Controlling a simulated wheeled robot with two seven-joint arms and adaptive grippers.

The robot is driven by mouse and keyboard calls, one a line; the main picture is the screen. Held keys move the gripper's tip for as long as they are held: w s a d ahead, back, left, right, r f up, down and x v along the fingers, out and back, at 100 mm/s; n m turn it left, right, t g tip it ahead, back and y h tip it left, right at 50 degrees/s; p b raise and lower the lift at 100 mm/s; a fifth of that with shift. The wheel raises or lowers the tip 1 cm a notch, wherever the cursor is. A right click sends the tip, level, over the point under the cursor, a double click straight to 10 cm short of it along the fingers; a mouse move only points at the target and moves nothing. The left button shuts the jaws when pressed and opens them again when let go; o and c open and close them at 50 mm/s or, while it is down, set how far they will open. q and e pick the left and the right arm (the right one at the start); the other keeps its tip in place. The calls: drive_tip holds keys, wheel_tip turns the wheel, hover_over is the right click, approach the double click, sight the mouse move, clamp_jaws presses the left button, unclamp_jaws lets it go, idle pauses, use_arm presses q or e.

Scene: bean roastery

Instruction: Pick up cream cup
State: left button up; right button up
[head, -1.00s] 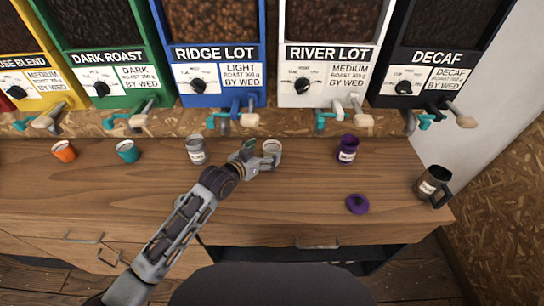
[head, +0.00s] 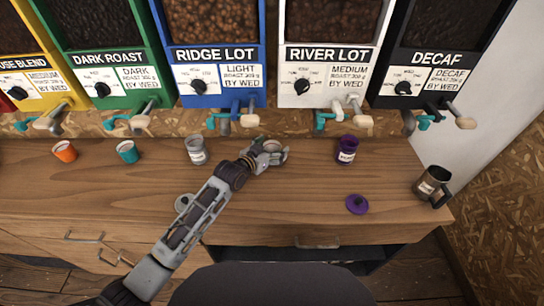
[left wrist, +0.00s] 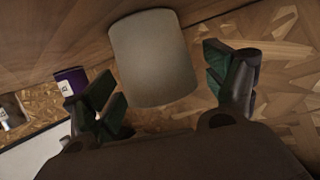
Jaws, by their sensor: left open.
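The cream cup (head: 272,146) stands on the wooden counter below the River Lot and Ridge Lot dispensers. In the head view my left gripper (head: 271,154) is at the cup's near side and hides its lower part. In the left wrist view the cup (left wrist: 152,57) lies between and just beyond the two open dark green finger pads of the gripper (left wrist: 166,82). A gap shows on the right side of the cup, so it is not gripped. My right gripper is not in view.
A grey labelled canister (head: 196,151) stands to the left, with teal (head: 127,152) and orange (head: 65,151) cups beyond. A purple canister (head: 346,150), its purple lid (head: 357,204) and a dark mug (head: 431,187) are to the right. Dispenser handles (head: 240,112) hang behind.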

use_arm(q)
drive_tip(key=shift+c, duration=0.3)
drive_tip(key=c, duration=1.1)
drive_tip(key=shift+r, duration=0.1)
drive_tip(key=shift+r, duration=4.95)
